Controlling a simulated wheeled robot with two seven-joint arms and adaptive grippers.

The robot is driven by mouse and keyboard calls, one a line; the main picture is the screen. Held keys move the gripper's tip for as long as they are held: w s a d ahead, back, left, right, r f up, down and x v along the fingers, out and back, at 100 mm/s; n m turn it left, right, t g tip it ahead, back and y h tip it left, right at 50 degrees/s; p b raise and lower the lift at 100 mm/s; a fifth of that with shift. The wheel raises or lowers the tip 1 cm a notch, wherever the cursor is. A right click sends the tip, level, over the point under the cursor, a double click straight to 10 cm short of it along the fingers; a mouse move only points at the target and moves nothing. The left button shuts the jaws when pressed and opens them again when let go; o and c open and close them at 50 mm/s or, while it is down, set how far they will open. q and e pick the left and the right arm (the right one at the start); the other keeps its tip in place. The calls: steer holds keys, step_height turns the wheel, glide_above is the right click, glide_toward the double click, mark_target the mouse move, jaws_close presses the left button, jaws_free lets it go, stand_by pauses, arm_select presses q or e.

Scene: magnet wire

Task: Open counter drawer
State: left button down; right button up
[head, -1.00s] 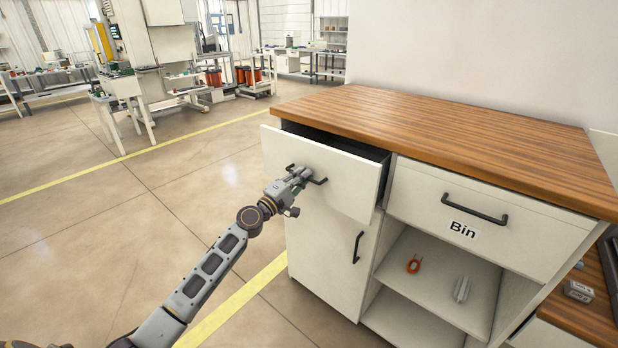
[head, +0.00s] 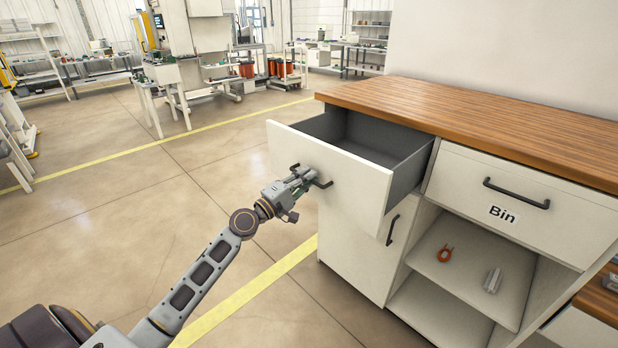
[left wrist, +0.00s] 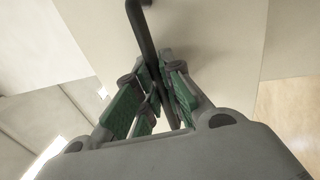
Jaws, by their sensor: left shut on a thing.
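The counter's left drawer (head: 325,165) is pulled well out in the head view, with its grey inside showing and no object visible in it. My left gripper (head: 306,180) is shut on the drawer's dark bar handle (head: 322,184), at the middle of the white front. In the left wrist view the green-padded fingers (left wrist: 155,97) close around the dark handle (left wrist: 143,40). The counter (head: 480,120) has a brown wooden top. My right gripper is in neither view.
A closed drawer marked "Bin" (head: 515,200) is to the right. Below it an open shelf (head: 455,265) holds an orange part (head: 444,254) and a pale metal part (head: 492,280). A cupboard door (head: 355,250) is shut below the open drawer. Floor at left is clear.

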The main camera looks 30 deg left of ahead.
arm_select(q)
steer(key=c, duration=1.5)
jaws_free()
steer(key=shift+s+f, duration=0.1)
steer(key=shift+s, duration=0.05)
steer(key=shift+v, duration=5.85)
